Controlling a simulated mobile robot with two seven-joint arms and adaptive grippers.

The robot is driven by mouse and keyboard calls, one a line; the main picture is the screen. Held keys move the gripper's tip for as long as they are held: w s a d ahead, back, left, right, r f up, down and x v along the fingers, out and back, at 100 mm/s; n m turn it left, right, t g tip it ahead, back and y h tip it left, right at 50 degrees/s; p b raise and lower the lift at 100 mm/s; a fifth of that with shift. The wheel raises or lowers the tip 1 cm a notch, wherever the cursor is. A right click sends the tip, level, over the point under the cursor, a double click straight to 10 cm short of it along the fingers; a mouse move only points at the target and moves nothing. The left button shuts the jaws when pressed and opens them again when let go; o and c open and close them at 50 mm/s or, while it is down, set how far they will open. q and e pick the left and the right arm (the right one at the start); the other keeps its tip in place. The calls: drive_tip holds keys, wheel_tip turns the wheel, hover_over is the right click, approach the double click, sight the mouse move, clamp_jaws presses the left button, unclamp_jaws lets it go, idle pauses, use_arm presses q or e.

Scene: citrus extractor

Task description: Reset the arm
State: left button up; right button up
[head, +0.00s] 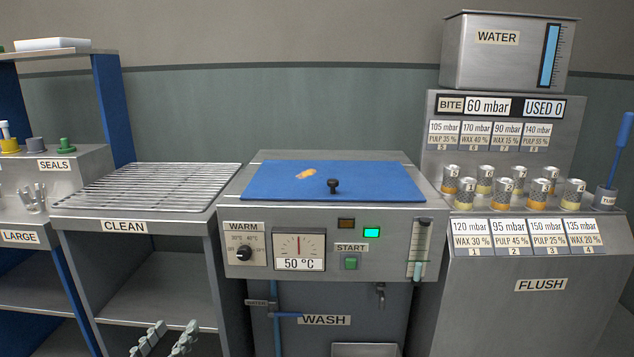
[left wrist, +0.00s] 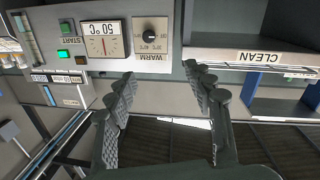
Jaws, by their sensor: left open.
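My left gripper (head: 165,340) shows at the bottom edge of the head view, in front of the shelf under the CLEAN rack. Its two ridged fingers are apart with nothing between them. In the left wrist view the open fingers (left wrist: 165,95) point toward the front of the wash machine, with its WARM knob and dial beyond them. They appear clear of any surface. My right gripper is in neither view.
The CLEAN wire rack (head: 150,187) is empty. The FLUSH stand at right holds several numbered cylinders (head: 495,187). A seals shelf (head: 50,165) stands at left.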

use_arm(q)
drive_tip(key=s+a+f+m+g+y, duration=0.1)
drive_tip(key=s+a+f+g, duration=0.25)
drive_tip(key=f, duration=0.35)
drive_tip(key=s+a+f+m+g+y, duration=0.2)
drive_tip(key=a+f, duration=0.3)
drive_tip(key=f, duration=0.3)
drive_tip(key=s+a+f+m+g+y, duration=0.1)
drive_tip(key=s+a+f+g, duration=0.15)
drive_tip(key=a+f, duration=0.35)
drive_tip(key=s+a+f+m+g+y, duration=0.1)
drive_tip(key=s+a+f+g+y, duration=0.2)
drive_tip(key=s+f, duration=0.45)
drive_tip(key=s+a+f+g+y, duration=0.1)
drive_tip(key=s+a+f+g, duration=0.2)
drive_tip(key=s+a+f, duration=0.45)
drive_tip(key=s+d+f+n+h, duration=0.1)
drive_tip(key=s+d+f+h, duration=0.1)
drive_tip(key=d, duration=1)
drive_tip(key=s+d+f+n+g+h, duration=0.1)
drive_tip(key=s+d+f+h, duration=0.1)
drive_tip(key=d, duration=1)
drive_tip(key=shift+s+f, duration=0.6)
drive_tip(key=shift+s, duration=0.1)
